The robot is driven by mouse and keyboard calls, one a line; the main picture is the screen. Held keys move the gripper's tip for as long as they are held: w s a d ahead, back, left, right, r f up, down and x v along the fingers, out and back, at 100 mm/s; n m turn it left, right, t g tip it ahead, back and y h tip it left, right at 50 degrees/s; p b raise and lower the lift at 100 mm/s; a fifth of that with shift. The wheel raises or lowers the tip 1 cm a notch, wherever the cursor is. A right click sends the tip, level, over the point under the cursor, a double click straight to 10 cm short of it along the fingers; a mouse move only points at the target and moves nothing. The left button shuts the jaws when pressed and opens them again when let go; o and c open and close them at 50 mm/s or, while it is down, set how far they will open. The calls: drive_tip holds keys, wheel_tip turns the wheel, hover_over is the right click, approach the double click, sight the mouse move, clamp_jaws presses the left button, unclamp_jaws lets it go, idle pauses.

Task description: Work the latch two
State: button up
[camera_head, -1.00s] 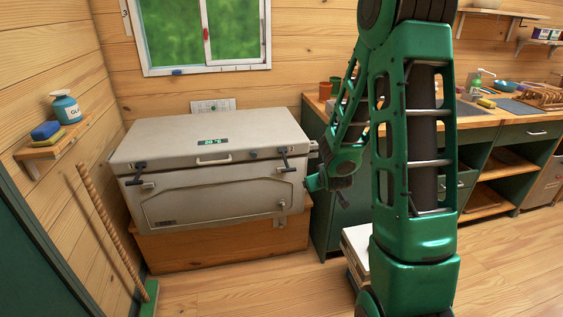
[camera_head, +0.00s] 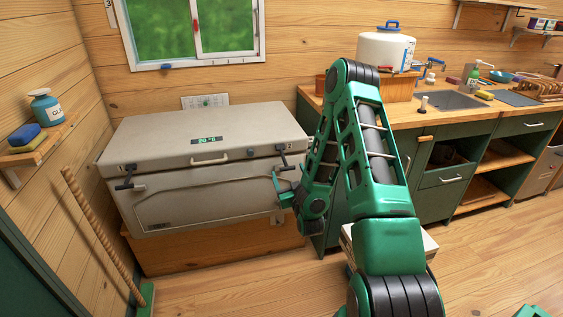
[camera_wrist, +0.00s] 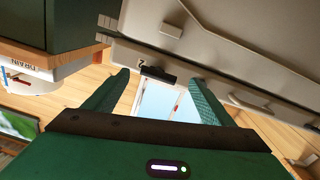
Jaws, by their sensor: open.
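The large pale grey cooler box (camera_head: 210,200) has two dark latches on its front. The right latch (camera_head: 284,160) sits at the lid seam, near the box's right front corner. In the wrist view, a dark latch handle (camera_wrist: 157,75) beside a small "2" mark lies in the gap between my fingertips, apparently beyond them. My gripper (camera_head: 278,187) is open and empty, just below and in front of the right latch. Whether a finger touches the latch is unclear.
The left latch (camera_head: 127,178) is at the box's other end. The box rests on a wooden base (camera_head: 210,247). A green counter (camera_head: 433,190) stands close on the right. A broom handle (camera_head: 100,230) leans at the left. Open floor lies in front.

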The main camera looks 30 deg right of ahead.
sight(284, 160)
drive_tip(key=x, duration=0.9)
drive_tip(key=shift+w+d, duration=0.2)
drive_tip(key=shift+w, duration=0.05)
drive_tip(key=shift+c, duration=0.4)
